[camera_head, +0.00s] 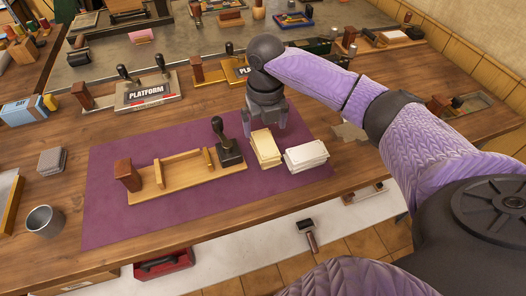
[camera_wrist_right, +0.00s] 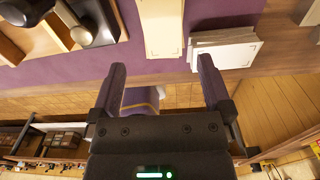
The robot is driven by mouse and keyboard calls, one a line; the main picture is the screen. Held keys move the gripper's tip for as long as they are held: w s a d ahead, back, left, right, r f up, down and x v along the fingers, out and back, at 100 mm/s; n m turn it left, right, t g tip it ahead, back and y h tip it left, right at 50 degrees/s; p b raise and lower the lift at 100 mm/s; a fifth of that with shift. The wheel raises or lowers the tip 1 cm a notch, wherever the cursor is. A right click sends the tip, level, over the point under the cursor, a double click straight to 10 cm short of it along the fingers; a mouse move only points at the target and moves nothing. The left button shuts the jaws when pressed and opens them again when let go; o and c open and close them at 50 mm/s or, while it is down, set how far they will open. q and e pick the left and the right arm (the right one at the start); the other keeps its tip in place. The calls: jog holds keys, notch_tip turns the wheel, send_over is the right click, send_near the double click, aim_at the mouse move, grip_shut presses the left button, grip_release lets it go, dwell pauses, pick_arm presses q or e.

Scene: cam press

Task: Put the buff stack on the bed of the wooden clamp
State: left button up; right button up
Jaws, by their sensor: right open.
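The buff stack (camera_head: 265,147) of cards lies on the purple mat (camera_head: 110,215), beside the black-knobbed end of the wooden clamp (camera_head: 200,184). The clamp is a long pale wooden bed with a brown block at its left end and a raised bar. My right gripper (camera_head: 265,130) is open just behind the buff stack, fingers pointing down, holding nothing. In the right wrist view the buff stack (camera_wrist_right: 162,28) lies ahead of the gap between the open fingers (camera_wrist_right: 161,62). My left gripper is not in view.
A white stack (camera_head: 306,156) lies close to the right of the buff one; it also shows in the wrist view (camera_wrist_right: 222,50). A metal cup (camera_head: 44,221) and a grey stack (camera_head: 52,160) stand at the left. The platform clamp (camera_head: 146,95) stands behind the mat.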

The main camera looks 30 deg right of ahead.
aim_at(265, 143)
jog(key=f, duration=0.2)
jog(key=f+b, duration=0.1)
jog(key=f, duration=0.1)
jog(key=f+b, duration=0.1)
jog(key=f, duration=0.2)
jog(key=shift+w+d, duration=0.3)
jog(key=shift+w, duration=0.05)
jog(key=shift+c, duration=0.3)
